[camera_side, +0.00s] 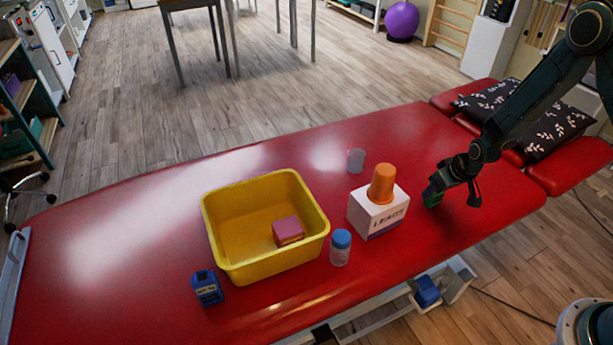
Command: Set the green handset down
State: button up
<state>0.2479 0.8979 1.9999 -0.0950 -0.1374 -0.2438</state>
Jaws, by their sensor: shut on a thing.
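The green handset (432,196) is a small green and dark piece at my gripper (440,187), right of the white box. My gripper is shut on it, low over the red treatment table (480,212). Whether the handset touches the table is hard to tell. Much of it is hidden by the gripper.
A white box (378,216) with an orange cup (382,184) upside down on top stands just left of my gripper. A clear cup (356,160), a blue-lidded jar (340,247), a yellow bin (265,265) holding a pink block (288,231), and a blue device (207,288) are further left. A patterned pillow (555,128) lies behind.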

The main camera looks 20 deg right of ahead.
jog(key=shift+f, duration=0.1)
jog(key=o, duration=1)
jog(key=shift+o, duration=0.2)
jog(key=v, duration=1.2)
dwell(0.3)
